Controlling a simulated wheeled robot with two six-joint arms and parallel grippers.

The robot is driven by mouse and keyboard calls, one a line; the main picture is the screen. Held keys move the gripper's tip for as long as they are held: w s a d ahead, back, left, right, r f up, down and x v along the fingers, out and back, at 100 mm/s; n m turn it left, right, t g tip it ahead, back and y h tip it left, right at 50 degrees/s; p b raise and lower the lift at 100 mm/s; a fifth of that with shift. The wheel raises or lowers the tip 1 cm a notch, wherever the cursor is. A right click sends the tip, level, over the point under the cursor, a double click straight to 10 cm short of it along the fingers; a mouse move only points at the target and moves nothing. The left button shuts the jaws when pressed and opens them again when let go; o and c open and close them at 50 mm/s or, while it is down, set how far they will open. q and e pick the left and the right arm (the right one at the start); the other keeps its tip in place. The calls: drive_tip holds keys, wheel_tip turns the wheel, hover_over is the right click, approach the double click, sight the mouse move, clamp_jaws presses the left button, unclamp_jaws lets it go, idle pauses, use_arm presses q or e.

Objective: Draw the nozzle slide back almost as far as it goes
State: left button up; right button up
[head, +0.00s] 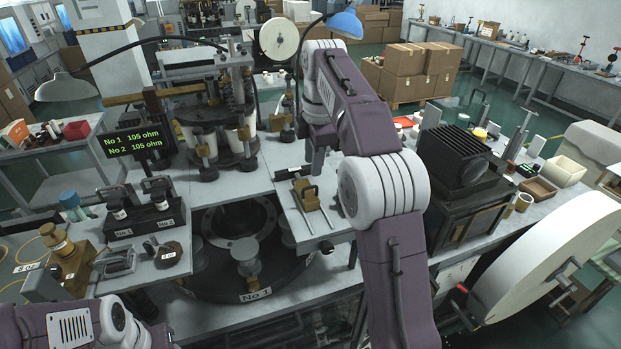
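What looks like the nozzle slide is a small brass block (309,200) with a dark handle on thin rods, on the grey plate (283,204) at the middle of the head view. A rod with a dark knob (326,247) reaches toward the plate's front edge. My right arm comes up from the bottom and bends over, so that my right gripper (315,166) points down just above or behind the block. Its fingers are small and dark, and I cannot tell whether they touch the handle or are closed. My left arm shows only at the bottom left; its gripper is out of view.
A round turntable (283,287) marked No 1 lies in front of the plate. A machine with white cups (205,140) stands behind left, beside a green-text display (131,144). A black finned box (457,155) stands right of my arm, and a large white reel (545,255) farther right.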

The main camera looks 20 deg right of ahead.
sight(310, 188)
drive_tip(key=x, duration=0.5)
drive_tip(key=w+b+x, duration=0.1)
drive_tip(key=x, duration=0.1)
drive_tip(key=shift+w+f, duration=0.1)
drive_tip(key=shift+f, duration=0.2)
drive_tip(key=shift+s+f, duration=0.25)
drive_tip(key=shift+f, duration=0.2)
drive_tip(key=shift+w+f, duration=0.1)
drive_tip(key=shift+w, duration=0.1)
drive_tip(key=shift+c, duration=0.6)
clamp_jaws()
